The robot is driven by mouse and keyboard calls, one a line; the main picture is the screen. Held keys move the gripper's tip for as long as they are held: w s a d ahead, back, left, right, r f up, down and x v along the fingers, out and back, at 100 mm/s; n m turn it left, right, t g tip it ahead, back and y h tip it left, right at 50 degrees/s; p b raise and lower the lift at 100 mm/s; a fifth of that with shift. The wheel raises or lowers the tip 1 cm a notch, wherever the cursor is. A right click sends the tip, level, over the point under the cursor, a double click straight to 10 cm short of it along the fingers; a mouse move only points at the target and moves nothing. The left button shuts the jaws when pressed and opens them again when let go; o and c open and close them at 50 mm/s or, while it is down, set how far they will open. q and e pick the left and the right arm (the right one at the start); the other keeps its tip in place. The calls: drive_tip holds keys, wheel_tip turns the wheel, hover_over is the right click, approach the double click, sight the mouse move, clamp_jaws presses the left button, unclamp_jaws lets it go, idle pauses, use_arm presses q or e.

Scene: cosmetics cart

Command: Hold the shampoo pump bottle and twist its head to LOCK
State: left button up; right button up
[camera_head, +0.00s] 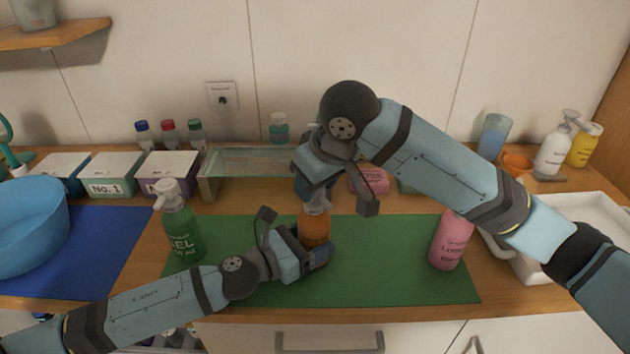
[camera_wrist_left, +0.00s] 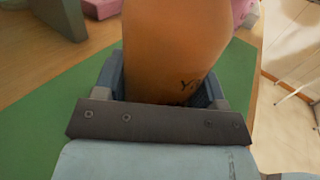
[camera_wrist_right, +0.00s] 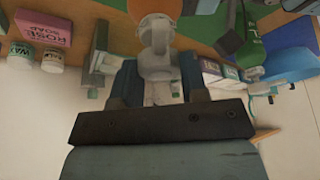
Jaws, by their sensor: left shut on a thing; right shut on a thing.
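An orange pump bottle (camera_head: 315,229) stands upright on the green mat (camera_head: 390,265), its label mostly hidden. My left gripper (camera_head: 300,247) is shut on its body from the left and front; the orange body fills the space between the fingers in the left wrist view (camera_wrist_left: 172,50). My right gripper (camera_head: 318,192) comes down from above and is shut on the white pump head, which shows between its fingers in the right wrist view (camera_wrist_right: 157,85). Any lock mark on the head is hidden or too small to read.
A green gel pump bottle (camera_head: 183,230) stands left of my left gripper, and a pink lotion bottle (camera_head: 451,240) stands on the mat at right. A glass shelf (camera_head: 250,162) is behind. A blue bowl (camera_head: 28,225) is far left, a white tray (camera_head: 590,213) far right.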

drive_tip(key=n+g+y, duration=0.1)
drive_tip(key=n, duration=0.3)
drive_tip(key=shift+n, duration=0.3)
drive_tip(key=n+g, duration=0.2)
drive_tip(key=n, duration=0.2)
drive_tip(key=shift+w+n, duration=0.15)
drive_tip(key=shift+n, duration=0.15)
drive_tip(key=shift+y, duration=0.3)
drive_tip(key=o, duration=0.9)
drive_tip(key=shift+o, duration=0.2)
drive_tip(key=shift+d+r, duration=0.1)
drive_tip(key=v, duration=1.1)
drive_tip(key=shift+r, duration=0.4)
drive_tip(key=shift+w+d, duration=0.1)
